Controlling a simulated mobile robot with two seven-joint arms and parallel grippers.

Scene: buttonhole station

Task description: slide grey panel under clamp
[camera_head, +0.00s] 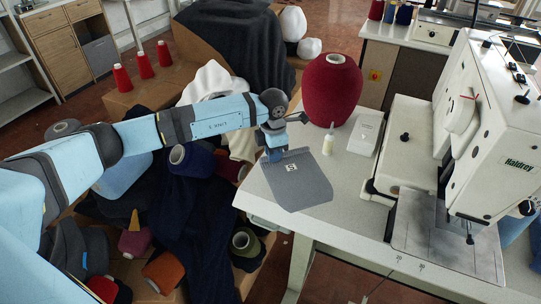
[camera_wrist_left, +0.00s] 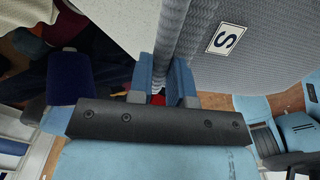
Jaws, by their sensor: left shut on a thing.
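The grey panel (camera_head: 297,184) with a white "S" label lies at the left end of the white machine table. It also fills the upper right of the left wrist view (camera_wrist_left: 270,60). My left gripper (camera_head: 275,152) is shut on the panel's far left edge, and its blue fingers pinch the edge in the left wrist view (camera_wrist_left: 163,85). The clamp area of the sewing machine (camera_head: 468,232), above the metal plate (camera_head: 425,236), is at the right, well apart from the panel. My right gripper is not seen in the head view.
A red yarn cone (camera_head: 332,92), a small cream bottle (camera_head: 328,145) and a white box (camera_head: 365,134) stand behind the panel. The table top (camera_head: 350,215) between panel and machine plate is clear. Yarn cones and dark cloth fill boxes at the left.

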